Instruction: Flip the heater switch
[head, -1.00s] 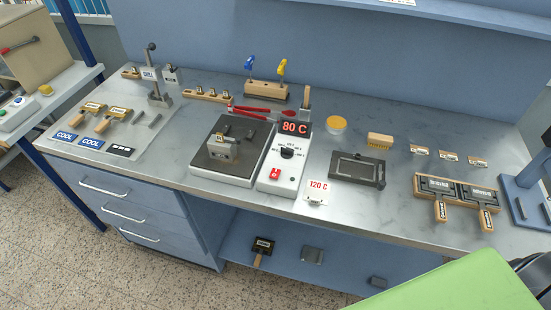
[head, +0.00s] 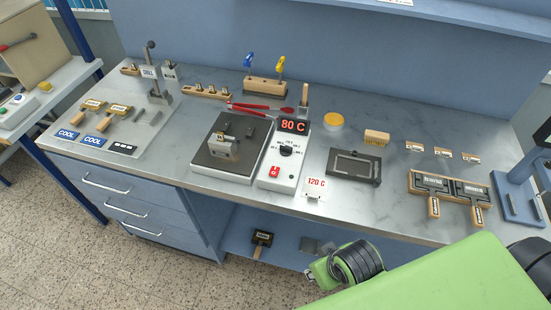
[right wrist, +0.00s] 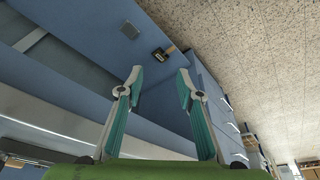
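The heater's white control box (head: 286,160) stands on the bench, with a lit red 80 C display (head: 294,126) and a black dial (head: 286,150). The red heater switch (head: 274,171) is on its lower front corner; its position is too small to tell. The dark hot plate (head: 228,150) adjoins it on the left and bears a metal block (head: 223,146). My right gripper (right wrist: 160,78) is open and empty in the right wrist view, facing the bench's lower shelf and the floor, away from the switch. My left gripper is not in view.
A 120 C card (head: 316,187) stands right of the box, near the front edge. A dark tray (head: 354,166) lies farther right. Red-handled tongs (head: 250,111) lie behind the plate. My green right arm is in front of the bench at lower right.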

